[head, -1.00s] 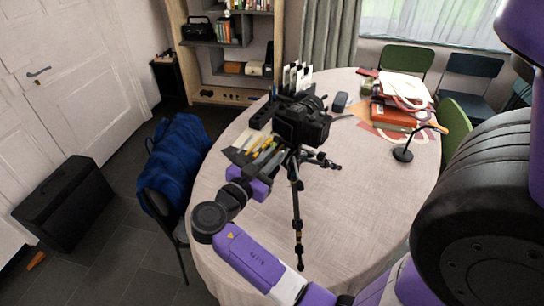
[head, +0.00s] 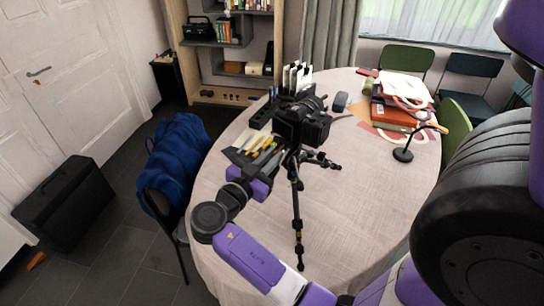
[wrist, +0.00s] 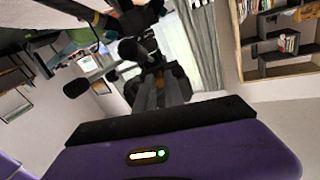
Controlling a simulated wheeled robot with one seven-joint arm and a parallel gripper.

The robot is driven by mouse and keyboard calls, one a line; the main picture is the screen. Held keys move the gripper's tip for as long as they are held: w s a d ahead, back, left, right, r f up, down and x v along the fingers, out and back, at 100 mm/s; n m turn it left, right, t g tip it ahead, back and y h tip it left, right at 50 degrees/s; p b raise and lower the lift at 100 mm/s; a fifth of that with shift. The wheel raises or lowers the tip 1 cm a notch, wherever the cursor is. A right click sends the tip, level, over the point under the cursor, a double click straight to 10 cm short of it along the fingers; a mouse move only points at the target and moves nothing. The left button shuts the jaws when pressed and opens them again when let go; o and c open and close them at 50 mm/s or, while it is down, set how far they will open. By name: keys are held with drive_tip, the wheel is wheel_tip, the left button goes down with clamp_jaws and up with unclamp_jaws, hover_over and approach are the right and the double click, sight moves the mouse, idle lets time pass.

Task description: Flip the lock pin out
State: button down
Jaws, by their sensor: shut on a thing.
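A black camera (head: 303,125) sits on top of a black tripod (head: 297,215) that stands on the table. My gripper (head: 283,160) reaches in from the lower left to the tripod head, just below the camera. In the wrist view my gripper (wrist: 163,82) has its two grey fingers close together among the dark parts of the tripod head. It is shut on a small part there, which the fingers hide. A dark round knob (wrist: 130,48) and another dark knob (wrist: 76,88) show to the left of the fingers. I cannot make out the lock pin itself.
A pen tray (head: 258,150) lies close behind my gripper. A small black lamp (head: 403,154) and stacked books (head: 392,115) stand at the right. A chair with a blue jacket (head: 175,155) is at the left.

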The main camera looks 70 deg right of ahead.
idle(0.3)
drive_tip(key=shift+w+a+f+b, duration=0.15)
drive_tip(key=shift+a+b, duration=0.15)
drive_tip(key=shift+b, duration=0.5)
drive_tip(key=shift+a+b, duration=0.15)
drive_tip(key=shift+b, duration=0.15)
drive_tip(key=shift+r, duration=0.2)
drive_tip(key=c, duration=1.4)
unclamp_jaws()
drive_tip(key=shift+c, duration=0.2)
drive_tip(key=shift+a, duration=0.1)
